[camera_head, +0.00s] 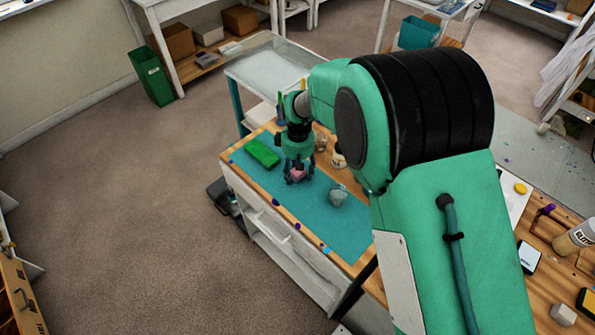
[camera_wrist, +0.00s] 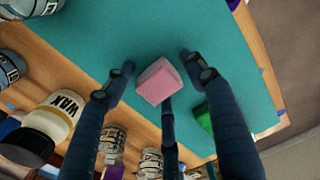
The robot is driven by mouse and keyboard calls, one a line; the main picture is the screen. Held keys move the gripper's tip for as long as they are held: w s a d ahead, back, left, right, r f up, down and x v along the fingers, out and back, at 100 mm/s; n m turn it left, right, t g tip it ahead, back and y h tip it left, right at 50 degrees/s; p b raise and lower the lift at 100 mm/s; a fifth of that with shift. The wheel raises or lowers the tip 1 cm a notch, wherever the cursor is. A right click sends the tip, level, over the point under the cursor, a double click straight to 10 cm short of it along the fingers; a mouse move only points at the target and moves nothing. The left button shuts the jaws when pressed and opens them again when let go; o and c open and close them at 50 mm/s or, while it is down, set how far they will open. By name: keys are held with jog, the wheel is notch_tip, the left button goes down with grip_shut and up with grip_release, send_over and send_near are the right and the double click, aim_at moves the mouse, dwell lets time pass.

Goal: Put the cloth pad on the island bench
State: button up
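A small pink block (camera_head: 297,174), which may be the cloth pad, rests on the teal mat (camera_head: 345,232) of the wood-topped bench (camera_head: 228,157). My gripper (camera_head: 299,179) points down over it. In the wrist view the pink block (camera_wrist: 156,82) lies between my spread dark fingers, with gaps at the left and right ones. The third finger overlaps its lower edge; I cannot tell whether it touches. A flat green piece (camera_head: 262,153) lies on the mat to the left. I cannot tell which surface is called the island bench.
A crumpled greyish lump (camera_head: 338,196) sits on the mat right of my gripper. Several jars, one a wax jar (camera_wrist: 58,112), stand close by. A pale-topped table (camera_head: 262,62) adjoins the far end. A green bin (camera_head: 151,77) stands against the wall.

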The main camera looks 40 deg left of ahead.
notch_tip(320, 180, up, 12)
jog(key=p, duration=0.2)
jog(key=shift+r, duration=0.15)
dwell(0.6)
dwell(0.5)
jog(key=shift+w, duration=0.1)
dwell(0.3)
